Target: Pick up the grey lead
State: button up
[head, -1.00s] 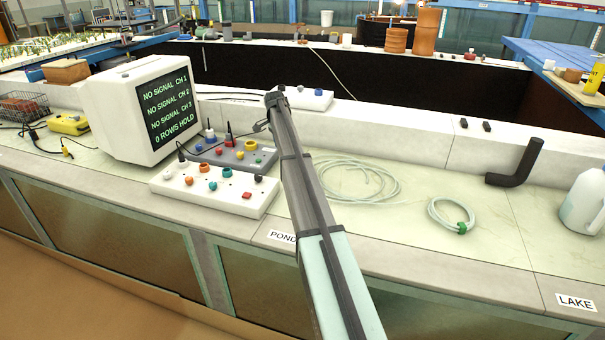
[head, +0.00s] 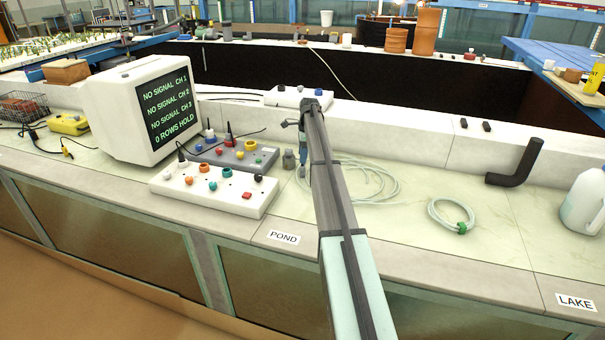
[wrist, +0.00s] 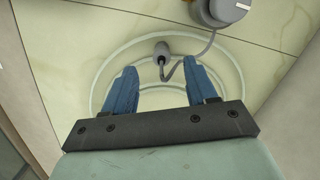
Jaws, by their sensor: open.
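The grey lead shows in the wrist view as a grey plug end (wrist: 162,49) with a thin dark grey cable (wrist: 207,45). The cable bends near the plug and runs up right to a round grey body with a pale mark (wrist: 226,10), cut by the frame edge. My gripper (wrist: 161,69) is open, its two blue fingers spread wide. The plug and cable bend appear between and just beyond the fingertips, with nothing gripped. In the head view a small grey piece (head: 289,159) stands just left of my fingers (head: 302,166); my arm hides part of this spot.
Clear coiled tubing (head: 378,184) lies right of my arm, and its loops show around the plug in the wrist view. A white box with coloured sockets (head: 214,190) and a grey socket box (head: 238,153) stand left. A smaller coil (head: 452,215) lies farther right on open bench.

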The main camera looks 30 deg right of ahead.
aim_at(302, 166)
jog(key=shift+w+f, duration=0.1)
jog(key=shift+f, duration=3.25)
grip_shut()
jog(key=shift+r, duration=0.15)
